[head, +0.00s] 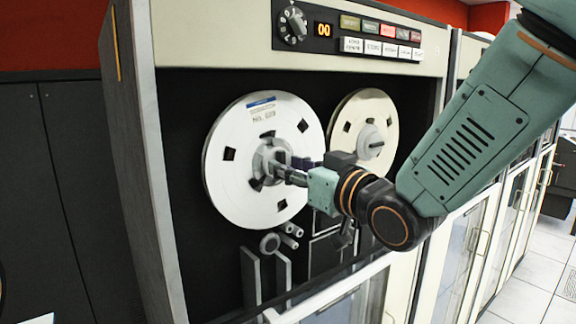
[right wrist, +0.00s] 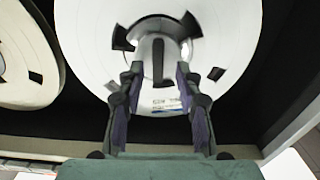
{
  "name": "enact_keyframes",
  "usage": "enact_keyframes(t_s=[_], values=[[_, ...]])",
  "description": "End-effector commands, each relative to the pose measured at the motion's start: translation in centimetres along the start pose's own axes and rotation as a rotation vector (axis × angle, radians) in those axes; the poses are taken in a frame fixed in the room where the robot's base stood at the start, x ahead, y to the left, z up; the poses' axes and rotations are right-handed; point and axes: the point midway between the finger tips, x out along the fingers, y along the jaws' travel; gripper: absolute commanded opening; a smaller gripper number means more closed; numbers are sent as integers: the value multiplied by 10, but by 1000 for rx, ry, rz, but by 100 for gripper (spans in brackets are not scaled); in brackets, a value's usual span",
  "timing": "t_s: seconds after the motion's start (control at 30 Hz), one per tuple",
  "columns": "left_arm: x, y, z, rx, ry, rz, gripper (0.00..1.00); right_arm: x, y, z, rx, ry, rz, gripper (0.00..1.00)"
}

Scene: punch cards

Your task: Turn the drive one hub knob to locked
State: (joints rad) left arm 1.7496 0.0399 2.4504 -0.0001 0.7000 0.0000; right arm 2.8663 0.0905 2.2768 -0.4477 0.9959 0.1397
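The drive one hub knob (right wrist: 158,62) is the pale round hub piece with a dark bar, at the middle of the left white tape reel (head: 234,184). In the right wrist view the bar stands upright in the picture. My right gripper (right wrist: 160,75) has its fingertips on either side of the knob, with the bar between them. I cannot tell if the fingertips press on the knob's sides. In the head view my right gripper (head: 284,173) reaches the hub from the right and hides part of it. My left gripper is not in view.
A second reel (head: 352,140) with its own pale hub sits to the right. A control panel (head: 350,30) with a dial and several buttons is above. Below are small rollers and guides (head: 270,243) and a glass-fronted lower panel (head: 350,295). The cabinet's left side wall (head: 130,130) stands close by.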

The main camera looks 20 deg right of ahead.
Motion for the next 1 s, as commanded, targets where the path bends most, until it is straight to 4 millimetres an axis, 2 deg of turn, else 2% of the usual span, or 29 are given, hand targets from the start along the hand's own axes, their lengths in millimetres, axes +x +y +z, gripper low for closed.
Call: enact_keyframes(t_s=[0.37,0.8,1.0], values=[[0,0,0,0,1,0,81,-3,0,0,1,0,1,35],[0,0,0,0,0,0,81,-2,0,0,-1,0,-1,0],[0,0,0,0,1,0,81,-2,0,0,0,-1,0,0]])
